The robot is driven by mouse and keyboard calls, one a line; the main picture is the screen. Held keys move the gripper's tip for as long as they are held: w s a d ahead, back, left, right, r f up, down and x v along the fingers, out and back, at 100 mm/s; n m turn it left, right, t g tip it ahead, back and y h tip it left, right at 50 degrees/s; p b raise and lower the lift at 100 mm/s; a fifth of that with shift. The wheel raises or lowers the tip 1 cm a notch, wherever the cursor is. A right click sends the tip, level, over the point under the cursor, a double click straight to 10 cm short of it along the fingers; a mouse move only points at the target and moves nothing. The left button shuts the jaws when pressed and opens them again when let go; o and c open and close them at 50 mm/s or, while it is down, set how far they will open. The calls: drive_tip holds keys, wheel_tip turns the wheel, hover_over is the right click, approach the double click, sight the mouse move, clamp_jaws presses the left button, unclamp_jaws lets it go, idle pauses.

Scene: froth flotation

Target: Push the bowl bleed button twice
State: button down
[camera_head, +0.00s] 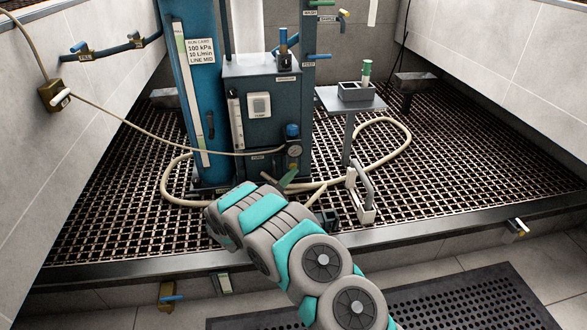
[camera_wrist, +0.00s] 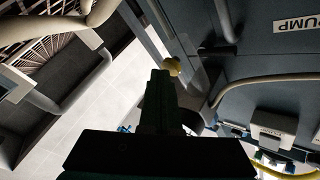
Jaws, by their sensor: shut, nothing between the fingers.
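A small yellow knob-like part (camera_wrist: 173,66) shows in the wrist view, just beyond the fingertips; it looks like the bowl bleed button, but I see no label on it. My gripper (camera_wrist: 160,74) is shut and empty, its dark fingers pointing at this part. The tip and the yellow part look very close; I cannot tell whether they touch. In the head view the regulator with blue knob and round gauge (camera_head: 294,151) is on the front of the blue-grey cabinet (camera_head: 262,110). My arm stands before it, and the gripper is not clearly visible there. The bowl is not clear either.
A cream hose (camera_head: 400,125) loops over the grating (camera_head: 460,165). A thin cable (camera_head: 170,140) crosses to the cabinet. In the wrist view, a PUMP-labelled panel (camera_wrist: 270,55) is at right.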

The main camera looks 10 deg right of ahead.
drive_tip(key=shift+s, duration=0.9)
drive_tip(key=shift+s, duration=2.5)
drive_tip(key=shift+w, duration=0.1)
